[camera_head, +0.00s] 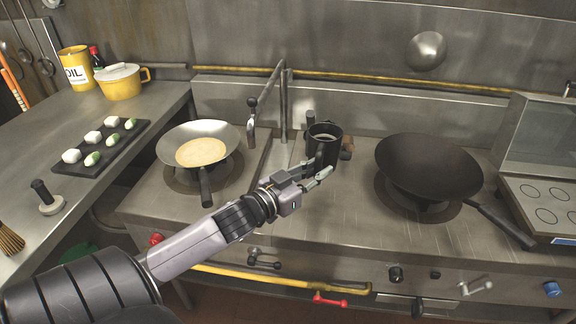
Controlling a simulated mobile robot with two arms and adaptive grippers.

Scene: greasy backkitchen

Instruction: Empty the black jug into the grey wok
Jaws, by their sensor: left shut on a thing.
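The fingers partly hide the handle, and I cannot tell whether the jug's base touches the range. The grey wok (222,133) sits on the left burner with a flat pale-tan filling in it and its dark handle toward me. My right gripper is not in view.
A tap (284,105) stands between the grey wok and the jug. A black wok (428,168) sits on the right burner. A dark tray (79,172) of green and white pieces, a yellow pot (124,88) and an oil tin (75,68) stand on the left counter.

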